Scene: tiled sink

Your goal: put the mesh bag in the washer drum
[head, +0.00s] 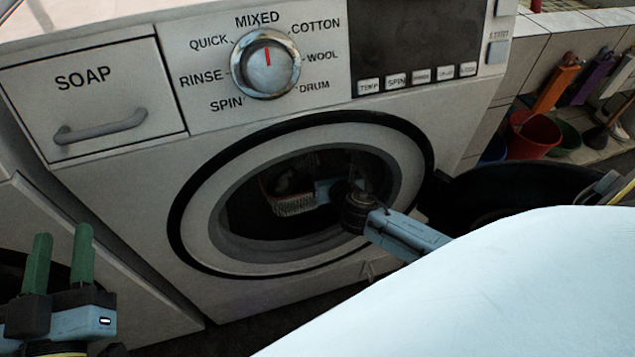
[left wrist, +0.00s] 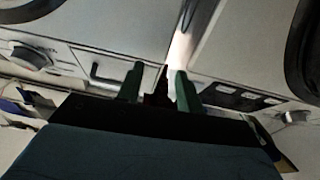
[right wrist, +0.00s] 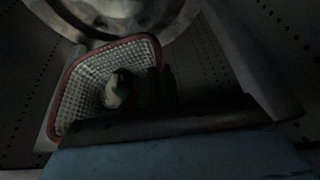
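The mesh bag (head: 293,205), a whitish net with a red rim and a pale item in it, is inside the washer drum (head: 250,222), seen through the round opening. My right arm reaches through that opening from the right. In the right wrist view, the bag (right wrist: 88,85) lies against the dark fingers of my right gripper (right wrist: 157,88). These fingers are close together at the bag's right edge and look shut on it; the picture is dark. My left gripper (head: 57,262) is open and empty at the lower left, with green fingers (left wrist: 158,85) apart.
The washer front has a SOAP drawer (head: 95,105), a dial (head: 265,64) and a row of buttons. A second machine (head: 90,270) stands at the left. A dark round tub (head: 510,185) is right of the opening, with a red bucket (head: 533,135) beyond.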

